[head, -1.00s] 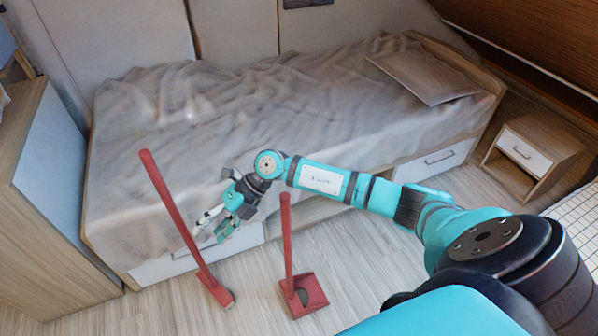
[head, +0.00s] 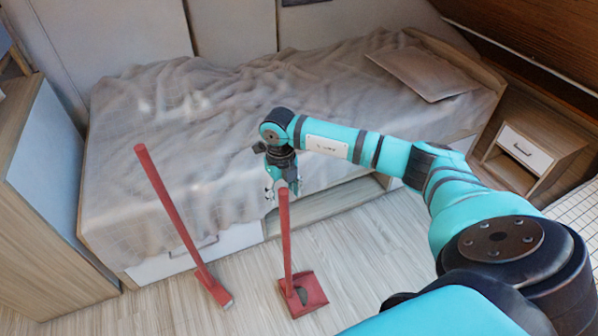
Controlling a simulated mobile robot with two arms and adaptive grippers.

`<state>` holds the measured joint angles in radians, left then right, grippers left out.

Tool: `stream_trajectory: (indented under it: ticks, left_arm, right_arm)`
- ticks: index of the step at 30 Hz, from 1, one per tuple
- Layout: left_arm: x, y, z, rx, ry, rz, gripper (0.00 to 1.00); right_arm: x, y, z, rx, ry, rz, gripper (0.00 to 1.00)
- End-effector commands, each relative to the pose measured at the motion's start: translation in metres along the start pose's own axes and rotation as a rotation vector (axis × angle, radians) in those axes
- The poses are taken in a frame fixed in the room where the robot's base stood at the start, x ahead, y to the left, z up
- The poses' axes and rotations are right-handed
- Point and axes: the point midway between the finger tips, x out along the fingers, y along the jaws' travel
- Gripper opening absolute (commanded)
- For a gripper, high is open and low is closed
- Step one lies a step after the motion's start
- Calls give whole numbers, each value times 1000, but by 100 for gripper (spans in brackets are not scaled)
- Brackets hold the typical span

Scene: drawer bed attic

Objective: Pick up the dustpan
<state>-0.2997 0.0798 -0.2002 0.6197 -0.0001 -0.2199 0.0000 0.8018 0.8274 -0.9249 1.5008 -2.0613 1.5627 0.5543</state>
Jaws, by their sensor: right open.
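The red dustpan (head: 311,292) stands on the wood floor with its long red handle (head: 286,240) upright. My right gripper (head: 280,192) is open at the top of that handle, behind it in the picture. The handle hides part of the fingers, and I cannot tell whether they touch it. A red broom (head: 178,222) stands to the left, its long handle tilted up and left. My left gripper is not in view.
A bed (head: 190,120) with a rumpled grey cover and drawers below stands behind the dustpan. A wooden cabinet (head: 50,210) is at the left and a nightstand (head: 530,150) at the right. Floor is clear around the dustpan.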

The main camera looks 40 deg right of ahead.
Motion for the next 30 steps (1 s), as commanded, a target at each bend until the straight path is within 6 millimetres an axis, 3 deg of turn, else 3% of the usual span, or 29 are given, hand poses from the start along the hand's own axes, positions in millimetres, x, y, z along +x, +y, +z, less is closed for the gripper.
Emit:
stream_trajectory:
  ticks: [1,8,15,24,30]
  left_arm:
    - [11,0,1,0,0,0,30]
    - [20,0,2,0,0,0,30]
    - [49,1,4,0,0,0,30]
    - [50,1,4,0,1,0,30]
    - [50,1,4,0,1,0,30]
  right_arm:
    - [13,0,0,0,-1,0,55]
    - [26,-1,1,1,-1,0,55]
    - [64,-2,1,1,0,1,55]
    - [68,-2,1,0,-1,1,55]
    - [67,-2,1,1,-1,1,29]
